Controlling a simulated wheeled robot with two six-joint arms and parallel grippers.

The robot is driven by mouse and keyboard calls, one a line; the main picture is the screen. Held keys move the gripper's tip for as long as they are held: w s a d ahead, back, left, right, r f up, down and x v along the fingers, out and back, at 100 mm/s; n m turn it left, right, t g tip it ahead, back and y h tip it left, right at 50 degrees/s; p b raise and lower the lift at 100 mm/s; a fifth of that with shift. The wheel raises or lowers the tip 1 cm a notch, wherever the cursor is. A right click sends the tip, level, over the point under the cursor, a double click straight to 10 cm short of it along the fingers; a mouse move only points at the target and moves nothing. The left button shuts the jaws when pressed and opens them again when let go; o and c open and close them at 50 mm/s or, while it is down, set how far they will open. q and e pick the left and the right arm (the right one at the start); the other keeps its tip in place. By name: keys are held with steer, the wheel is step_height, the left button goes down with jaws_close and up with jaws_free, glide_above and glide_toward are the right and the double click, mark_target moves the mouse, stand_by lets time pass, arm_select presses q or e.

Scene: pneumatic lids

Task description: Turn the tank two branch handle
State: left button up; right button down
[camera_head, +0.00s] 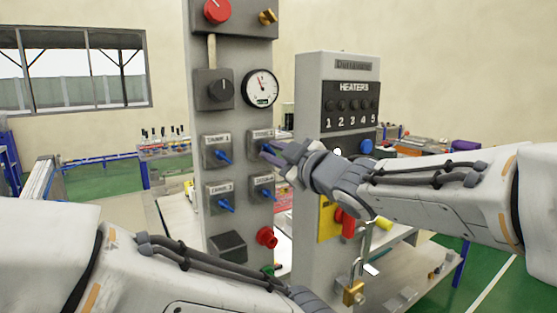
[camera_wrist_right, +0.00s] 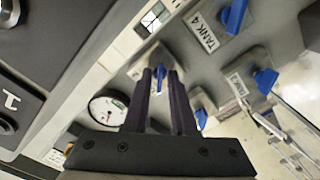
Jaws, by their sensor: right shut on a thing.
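The grey panel (camera_head: 234,110) carries two rows of labelled branch valves with blue handles. My right gripper (camera_head: 279,152) is at the upper right valve and shut on its blue handle (camera_head: 267,148); the fingers partly hide it. In the right wrist view the fingers (camera_wrist_right: 158,88) close around this handle. The upper left valve (camera_head: 216,152) reads TANK 1. The lower left valve (camera_head: 221,196) has a label too small to read surely. The lower right valve reads TANK 4 in the wrist view (camera_wrist_right: 235,15). My left gripper is out of view.
A padlock (camera_head: 354,292) hangs below my right forearm. A red connector (camera_head: 267,237) sticks out under the valves.

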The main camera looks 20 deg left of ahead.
steer(key=shift+n, duration=0.4)
steer(key=shift+s, duration=0.1)
steer(key=c, duration=1)
jaws_free()
steer(key=shift+a, duration=0.1)
steer(key=shift+d, duration=0.2)
steer(key=shift+s+d+b, duration=0.25)
steer(key=shift+d+b, duration=0.05)
steer(key=v, duration=0.9)
steer(key=shift+s+b, duration=0.2)
steer(key=shift+b, duration=0.15)
steer(key=shift+d, duration=0.15)
